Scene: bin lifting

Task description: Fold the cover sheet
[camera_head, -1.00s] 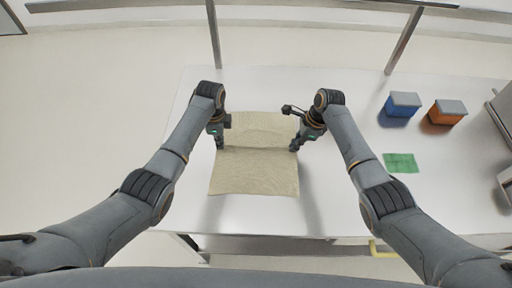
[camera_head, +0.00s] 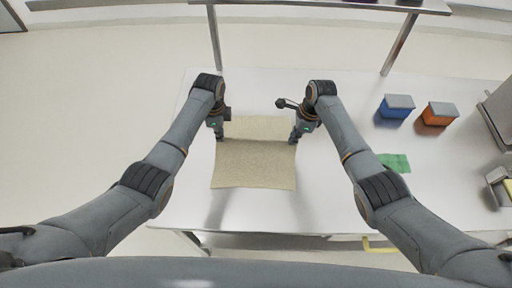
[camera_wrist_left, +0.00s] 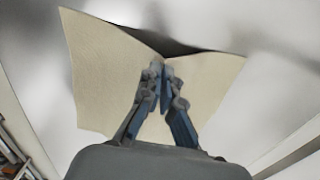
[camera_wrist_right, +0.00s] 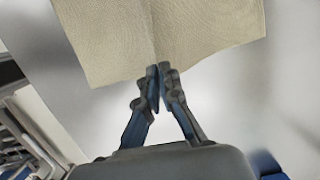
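The cover sheet is a beige, textured cloth (camera_head: 254,165) on the white table, with a raised fold line running left to right across it. Its far part (camera_head: 258,127) lies behind that line. My left gripper (camera_head: 219,139) is at the left end of the fold line; in the left wrist view its fingertips (camera_wrist_left: 160,66) are closed together on the sheet (camera_wrist_left: 105,65). My right gripper (camera_head: 293,142) is at the right end; in the right wrist view its fingertips (camera_wrist_right: 158,72) are closed at the sheet's edge, by the crease (camera_wrist_right: 115,40).
A blue box (camera_head: 395,108) and an orange box (camera_head: 438,115) with grey lids stand on the right of the table (camera_head: 330,210). A green cloth (camera_head: 395,162) lies nearer. A shelf rail (camera_head: 310,10) runs behind the table.

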